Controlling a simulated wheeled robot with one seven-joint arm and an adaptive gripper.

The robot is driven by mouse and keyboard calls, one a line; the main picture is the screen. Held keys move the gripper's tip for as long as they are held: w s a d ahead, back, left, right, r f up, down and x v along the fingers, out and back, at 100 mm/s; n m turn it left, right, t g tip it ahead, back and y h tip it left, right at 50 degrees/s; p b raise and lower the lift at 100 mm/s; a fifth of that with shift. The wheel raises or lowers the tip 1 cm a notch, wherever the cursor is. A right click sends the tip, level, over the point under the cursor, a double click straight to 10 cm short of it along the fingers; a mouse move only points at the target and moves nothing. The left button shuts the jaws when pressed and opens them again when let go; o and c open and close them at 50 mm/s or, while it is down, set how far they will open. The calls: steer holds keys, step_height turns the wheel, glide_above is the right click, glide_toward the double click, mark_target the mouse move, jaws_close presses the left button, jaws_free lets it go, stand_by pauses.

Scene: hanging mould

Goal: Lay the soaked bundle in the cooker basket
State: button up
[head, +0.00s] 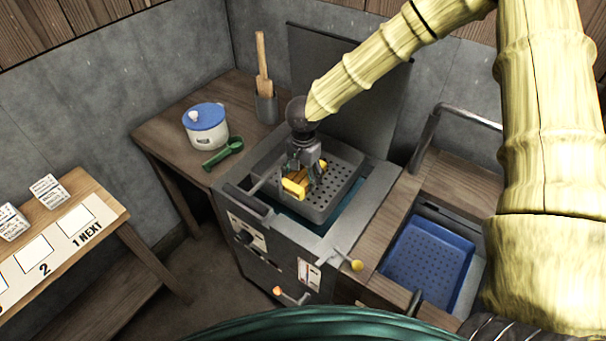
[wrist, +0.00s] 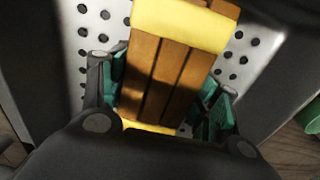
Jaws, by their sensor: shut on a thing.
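The bundle (head: 294,188) is a set of brown wooden-looking bars with yellow bands at its ends. My gripper (head: 305,172) is shut on it from above, and in the wrist view the bundle (wrist: 160,75) lies between the two green-padded fingers (wrist: 160,108). The cooker basket (head: 345,172) is a grey tray with a perforated floor, set in the top of the grey cooker (head: 255,235). The bundle is over the basket's left part, and the perforated floor (wrist: 84,60) shows beneath it in the wrist view. I cannot tell whether the bundle touches the floor.
A blue perforated tray (head: 425,262) sits in the sink at right. A blue-lidded pot (head: 207,128), a green scoop (head: 224,153) and a wooden-handled tool (head: 262,70) are on the back-left table. A dark panel stands behind the cooker. White blocks (head: 47,190) lie on the left bench.

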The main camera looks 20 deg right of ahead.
mark_target(303, 173)
steer(key=shift+f, duration=0.1)
steer(key=o, duration=1.3)
step_height(303, 173, up, 12)
steer(key=shift+r+b, duration=0.1)
steer(key=shift+b, duration=0.55)
